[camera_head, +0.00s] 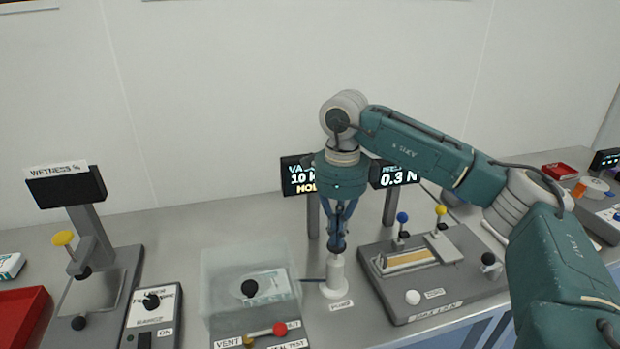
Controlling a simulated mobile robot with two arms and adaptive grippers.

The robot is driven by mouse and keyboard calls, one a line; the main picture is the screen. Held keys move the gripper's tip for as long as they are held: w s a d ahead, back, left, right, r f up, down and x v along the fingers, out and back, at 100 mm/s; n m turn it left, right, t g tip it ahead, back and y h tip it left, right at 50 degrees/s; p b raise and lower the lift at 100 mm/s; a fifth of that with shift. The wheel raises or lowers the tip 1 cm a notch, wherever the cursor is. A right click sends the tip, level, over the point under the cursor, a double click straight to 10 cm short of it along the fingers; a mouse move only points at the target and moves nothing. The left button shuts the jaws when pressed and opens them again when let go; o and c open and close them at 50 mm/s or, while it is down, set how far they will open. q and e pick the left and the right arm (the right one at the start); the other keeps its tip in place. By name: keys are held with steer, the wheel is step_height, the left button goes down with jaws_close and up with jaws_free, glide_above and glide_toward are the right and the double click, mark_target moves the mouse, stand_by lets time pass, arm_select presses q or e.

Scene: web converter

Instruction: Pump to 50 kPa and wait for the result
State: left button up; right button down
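A clear seal-test chamber (222,275) stands left of the pump, with a black knob, a red knob (280,329) and a VENT label in front. My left gripper is not in view.
A slide fixture (440,300) with blue, yellow and white knobs stands close right of the pump; its display (394,178) reads 0.3 N. A wetness tester (66,187), a switch box (153,320) and a red tray (22,318) are at left.

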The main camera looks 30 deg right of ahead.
steer(key=shift+f, duration=0.45)
steer(key=shift+r+p, duration=1.85)
steer(key=shift+r, duration=0.95)
steer(key=shift+f, duration=0.1)
steer(key=shift+f+b, duration=1.9)
steer(key=shift+f, duration=0.75)
steer(key=shift+r, duration=0.2)
steer(key=shift+r+p, duration=2)
steer(key=shift+r, duration=0.55)
steer(key=shift+f, duration=0.2)
